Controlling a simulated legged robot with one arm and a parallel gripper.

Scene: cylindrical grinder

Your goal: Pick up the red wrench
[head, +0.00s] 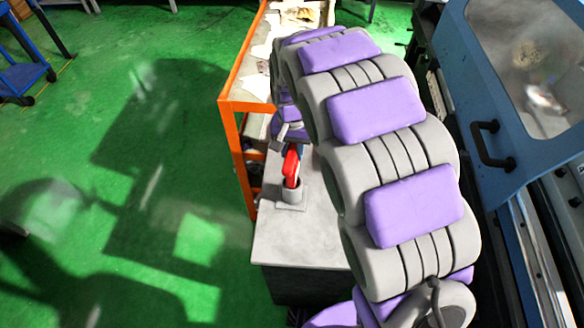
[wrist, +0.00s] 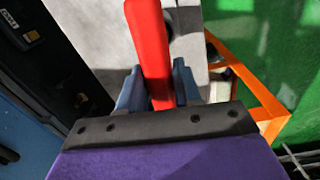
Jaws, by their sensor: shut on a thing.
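The red wrench (head: 291,165) stands upright at a small grey round holder (head: 291,192) on a grey bench top in the head view. Its lower end is at the holder's mouth; I cannot tell how deep it sits. In the wrist view the red wrench (wrist: 152,50) runs up from between the blue fingers of my gripper (wrist: 158,88). My gripper is shut on it. In the head view my gripper (head: 288,140) is at the wrench's upper part, partly hidden by my arm.
An orange-framed shelf (head: 228,104) with papers on top stands behind the grey bench (head: 280,240). A blue machine with a black handle (head: 490,145) is close on the right. The green floor on the left is mostly clear, with a blue cart (head: 22,75) at the far left.

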